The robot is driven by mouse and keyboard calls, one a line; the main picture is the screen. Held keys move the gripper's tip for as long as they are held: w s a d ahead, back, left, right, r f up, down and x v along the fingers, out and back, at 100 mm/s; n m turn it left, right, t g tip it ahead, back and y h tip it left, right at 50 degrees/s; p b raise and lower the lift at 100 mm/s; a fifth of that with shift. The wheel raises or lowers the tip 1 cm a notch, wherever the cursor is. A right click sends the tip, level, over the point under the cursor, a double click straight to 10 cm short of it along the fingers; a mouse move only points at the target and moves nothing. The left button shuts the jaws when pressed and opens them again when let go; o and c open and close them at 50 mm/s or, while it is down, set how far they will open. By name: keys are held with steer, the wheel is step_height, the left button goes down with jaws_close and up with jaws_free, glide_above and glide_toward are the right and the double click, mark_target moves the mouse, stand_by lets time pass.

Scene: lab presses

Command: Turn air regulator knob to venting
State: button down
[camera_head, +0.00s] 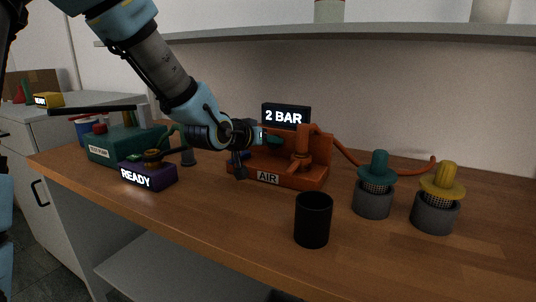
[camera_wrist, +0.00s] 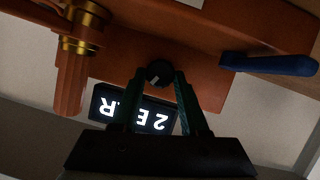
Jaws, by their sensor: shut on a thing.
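The orange air regulator unit (camera_head: 312,174) stands on the wooden bench, with an "AIR" label on its front and a black display (camera_head: 286,116) reading "2 BAR" above it. In the wrist view the display (camera_wrist: 133,110) appears upside down. The round black regulator knob (camera_wrist: 159,73) with a pale mark sits on the orange panel (camera_wrist: 205,92). My gripper (camera_wrist: 160,80) has its two green fingers shut on the knob, one on each side. In the head view my gripper (camera_head: 270,140) reaches the unit from the left and hides the knob.
A blue lever (camera_wrist: 268,65) and an orange pipe with brass fitting (camera_wrist: 82,45) flank the knob. A black cup (camera_head: 313,220), a teal-topped part (camera_head: 375,185) and a yellow-topped part (camera_head: 438,197) stand right. A purple "READY" box (camera_head: 148,174) and green press (camera_head: 125,145) stand left.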

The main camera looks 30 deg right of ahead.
steer(key=m+b, duration=0.1)
steer(key=b, duration=0.2)
steer(key=m+t+b, duration=0.1)
steer(key=b, duration=0.2)
steer(key=shift+s+d+f+m+y, duration=0.2)
steer(key=shift+s+f+m+y, duration=0.1)
steer(key=shift+s+f+y, duration=0.1)
steer(key=shift+r+m+t+b, duration=0.2)
steer(key=shift+m+t+b, duration=0.4)
steer(key=shift+b, duration=0.2)
steer(key=shift+s+r+m+t+y+p, duration=0.15)
steer(key=shift+m+t+y+p, duration=0.1)
steer(key=shift+m+t+p, duration=0.3)
steer(key=shift+w+r+m+t+y+p, duration=0.1)
steer(key=shift+m+t+y+p, duration=0.2)
steer(key=shift+m+p, duration=0.3)
steer(key=shift+f+m+t+p, duration=0.25)
steer(key=shift+m+t+p, duration=0.6)
steer(key=shift+m+p, duration=0.35)
steer(key=shift+c, duration=2.1)
jaws_free()
steer(key=shift+s, duration=0.1)
